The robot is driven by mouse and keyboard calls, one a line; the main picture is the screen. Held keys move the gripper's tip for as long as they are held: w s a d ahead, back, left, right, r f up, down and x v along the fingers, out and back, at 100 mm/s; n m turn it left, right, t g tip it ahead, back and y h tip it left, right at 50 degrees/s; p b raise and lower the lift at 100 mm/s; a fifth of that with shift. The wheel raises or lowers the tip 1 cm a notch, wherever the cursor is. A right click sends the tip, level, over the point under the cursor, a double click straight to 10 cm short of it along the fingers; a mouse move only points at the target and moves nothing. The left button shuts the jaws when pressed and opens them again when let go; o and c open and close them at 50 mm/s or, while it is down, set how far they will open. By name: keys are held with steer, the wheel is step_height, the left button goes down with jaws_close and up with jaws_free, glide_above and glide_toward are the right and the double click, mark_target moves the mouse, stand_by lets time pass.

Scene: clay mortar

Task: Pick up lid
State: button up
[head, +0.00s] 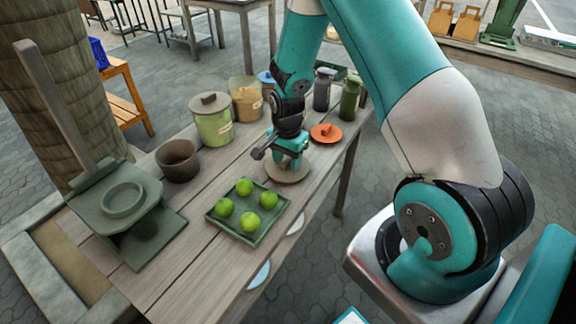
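A round tan disc (287,171), which looks like a lid or a flat board, lies on the wooden table. My gripper (289,163) points down at it, its fingertips over or on the disc. I cannot tell whether they touch, and the fingers are too small to show their opening. An orange lid with a knob (325,132) lies on the table just right of and behind my gripper. A brown clay mortar (178,160) stands upright at the left. A grey lid with a knob (209,103) sits on the green-filled jar (214,128).
A green tray (249,239) with several green apples lies in front of my gripper. A green press-like stand (124,203) is at the left. A jar with orange contents (246,104) and dark bottles (322,90) stand behind. Bare table (185,285) shows at the front.

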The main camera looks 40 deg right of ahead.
jaws_close()
